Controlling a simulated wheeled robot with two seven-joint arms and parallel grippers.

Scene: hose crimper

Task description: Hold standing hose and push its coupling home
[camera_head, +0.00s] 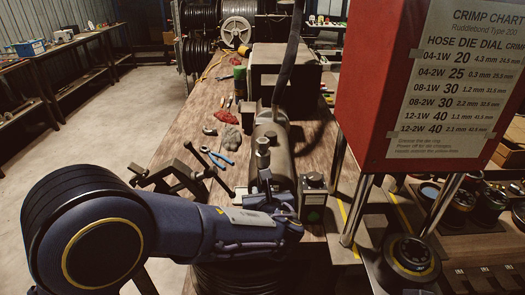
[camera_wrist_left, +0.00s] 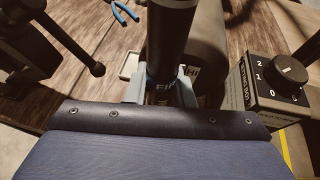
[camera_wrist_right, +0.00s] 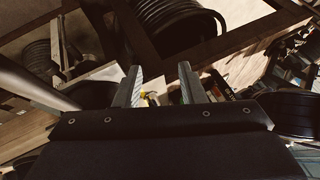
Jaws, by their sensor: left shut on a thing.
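A dark hose (camera_wrist_left: 172,38) stands between the fingers of my left gripper (camera_wrist_left: 162,86), which is shut on it. Pale lettering shows on the hose near the fingers. In the head view my left gripper (camera_head: 272,208) reaches in from the left at the workbench's front. I cannot tell how far the coupling sits on the hose. My right gripper (camera_wrist_right: 160,82) shows only in its own wrist view, with its fingers apart and nothing between them.
A red crimper with a chart (camera_head: 450,70) stands on metal posts at the right. A dial box (camera_wrist_left: 275,80) is right of the hose. A grey cylinder (camera_head: 281,150) lies behind it. Blue pliers (camera_head: 217,160) and a dark T-handled vise (camera_head: 180,175) are left on the wooden bench (camera_head: 210,95).

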